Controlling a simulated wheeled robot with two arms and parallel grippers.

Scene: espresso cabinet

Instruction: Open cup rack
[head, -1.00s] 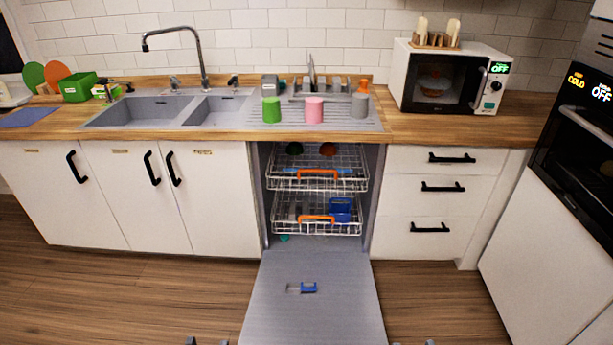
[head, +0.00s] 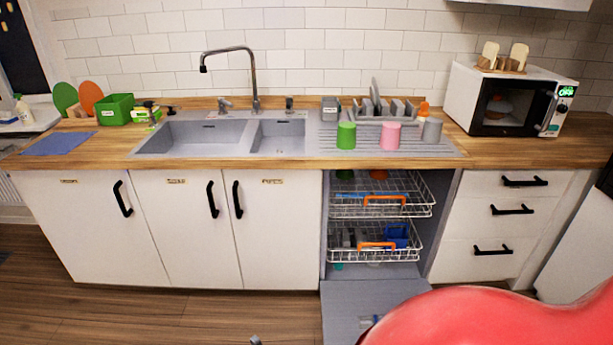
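The dishwasher under the counter stands open, with its door (head: 350,302) folded down. The upper wire rack (head: 350,211), which I take to be the cup rack, has an orange handle (head: 385,199) at its front. A green item and an orange item show at the back above it, partly hidden under the counter. The lower wire rack (head: 345,256) also has an orange handle (head: 377,246) and holds a blue item. A small grey tip at the bottom edge looks like part of my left gripper (head: 255,340), well short of the racks.
Green (head: 346,136), pink (head: 390,135) and grey (head: 432,130) cups stand on the drainboard.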

